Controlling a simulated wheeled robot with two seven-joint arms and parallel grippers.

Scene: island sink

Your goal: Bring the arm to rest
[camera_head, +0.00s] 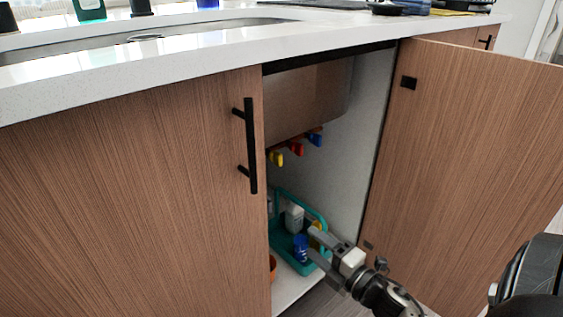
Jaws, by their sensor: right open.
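My right gripper (319,246) is open in front of the open cabinet under the sink. Its fingers point left into the opening, over the near right side of a teal caddy (283,261). A white bottle (294,217) and a blue item (300,247) stand in the caddy. Whether the fingers touch the caddy or its contents I cannot tell. My right arm comes in from the lower right. My left gripper is not in view.
The right cabinet door (464,165) is swung open beside my arm; the left door (135,190) is shut. The white countertop (240,50) overhangs above. Red, yellow and blue valve handles (297,149) are inside. An orange item (272,267) is partly hidden.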

